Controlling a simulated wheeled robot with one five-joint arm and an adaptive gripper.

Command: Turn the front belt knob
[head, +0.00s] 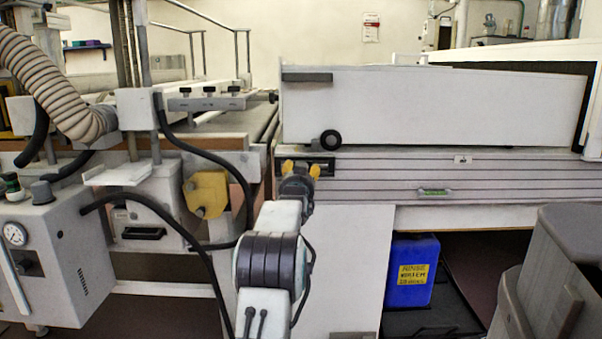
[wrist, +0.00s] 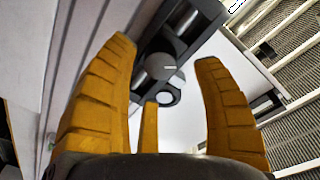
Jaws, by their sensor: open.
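In the wrist view, a round grey knob (wrist: 165,72) with a pale pointer line sits on a dark bracket (wrist: 183,32) with shiny bars. I take it to be the front belt knob. My gripper (wrist: 164,55) is open, its yellow fingers spread on either side of the knob in the picture, with nothing held. I cannot tell whether they touch it. In the head view, my gripper (head: 301,168) is at the left end of the machine's front rail, beside a dark plate (head: 325,168).
A black round wheel (head: 330,140) is on the white hood (head: 430,105) just above. A blue container (head: 412,288) stands under the machine. A grey control box (head: 45,255) and a ribbed hose (head: 45,75) are at left. A grey bin (head: 560,280) stands at right.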

